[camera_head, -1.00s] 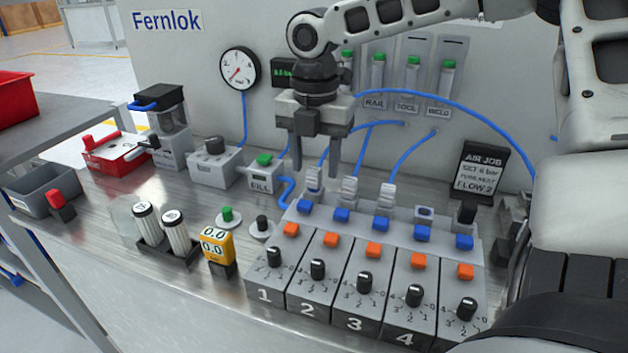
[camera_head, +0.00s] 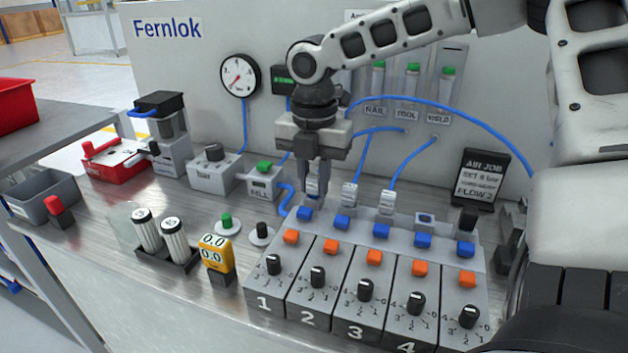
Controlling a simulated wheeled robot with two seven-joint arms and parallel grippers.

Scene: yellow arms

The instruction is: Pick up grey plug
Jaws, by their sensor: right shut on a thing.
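My right gripper (camera_head: 314,196) comes down from above at the back of unit 1. Its two fingers are shut on a grey ribbed plug (camera_head: 313,184), which partly hides between them. The plug stands upright at the socket behind the blue button (camera_head: 304,213) of unit 1; I cannot tell whether it is still seated. Two similar grey plugs stand to the right, one behind unit 2 (camera_head: 350,194) and one behind unit 3 (camera_head: 387,203), each with a blue hose. My left gripper is not in view.
Numbered valve units with dials (camera_head: 317,277) fill the bench front. A blue hose (camera_head: 470,113) arches behind the gripper to the right. An "AIR JOB" sign (camera_head: 482,178) stands at right. A yellow meter (camera_head: 215,253) and white cylinders (camera_head: 174,241) stand left.

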